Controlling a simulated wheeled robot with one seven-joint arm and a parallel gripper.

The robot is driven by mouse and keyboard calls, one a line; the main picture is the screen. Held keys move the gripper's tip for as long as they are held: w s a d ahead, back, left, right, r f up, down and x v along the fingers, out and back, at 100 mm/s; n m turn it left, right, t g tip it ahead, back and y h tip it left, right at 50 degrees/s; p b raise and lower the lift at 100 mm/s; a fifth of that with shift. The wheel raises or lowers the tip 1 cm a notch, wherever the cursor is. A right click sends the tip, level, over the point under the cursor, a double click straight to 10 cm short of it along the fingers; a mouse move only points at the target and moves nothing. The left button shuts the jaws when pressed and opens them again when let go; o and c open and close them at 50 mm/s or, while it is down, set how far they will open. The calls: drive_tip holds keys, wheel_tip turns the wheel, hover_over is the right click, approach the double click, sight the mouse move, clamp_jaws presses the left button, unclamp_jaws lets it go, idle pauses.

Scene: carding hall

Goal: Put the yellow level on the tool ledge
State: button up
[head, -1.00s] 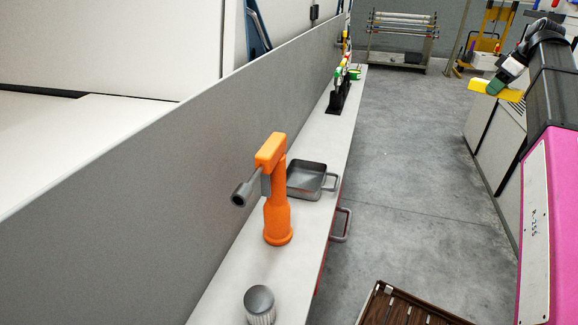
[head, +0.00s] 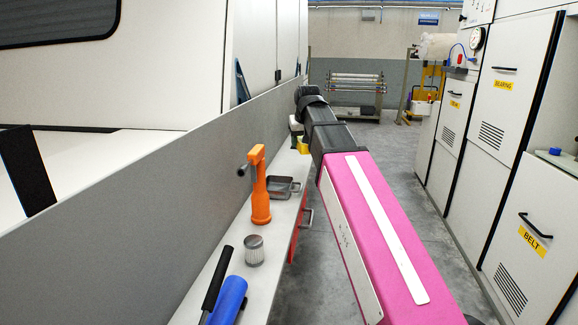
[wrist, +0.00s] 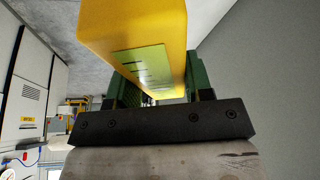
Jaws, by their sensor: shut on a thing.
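The yellow level (wrist: 135,38) fills the upper middle of the wrist view, between the green fingers of my gripper (wrist: 158,92), which is shut on it. In the head view only a small part of the yellow level (head: 303,146) shows, beside the black end of my arm. The fingers are mostly hidden there. The level is near the far part of the long light-grey ledge (head: 284,215) along the grey wall. I cannot tell how high it is above the ledge.
On the ledge stand an orange tool (head: 260,200), a grey tray (head: 278,187), a ribbed cylinder (head: 254,252) and a blue object with a black handle (head: 229,302). The grey wall (head: 120,235) borders the ledge on the left. Cabinets (head: 520,210) stand right, across clear floor.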

drive_tip(key=s+m, duration=0.1)
drive_tip(key=m, duration=0.1)
drive_tip(key=s+m+h, duration=0.1)
drive_tip(key=m, duration=0.1)
drive_tip(key=shift+s+a+f+h, duration=0.1)
drive_tip(key=shift+f+h, duration=0.1)
drive_tip(key=shift+h, duration=0.1)
drive_tip(key=shift+f, duration=0.1)
hover_over(297, 166)
drive_tip(key=s, duration=0.2)
drive_tip(key=f, duration=0.6)
drive_tip(key=shift+w+a+f, duration=0.15)
drive_tip(key=shift+a+f, duration=0.05)
drive_tip(key=shift+f, duration=2.25)
drive_tip(key=o, duration=1.2)
drive_tip(key=shift+f, duration=0.1)
drive_tip(key=v, duration=1.2)
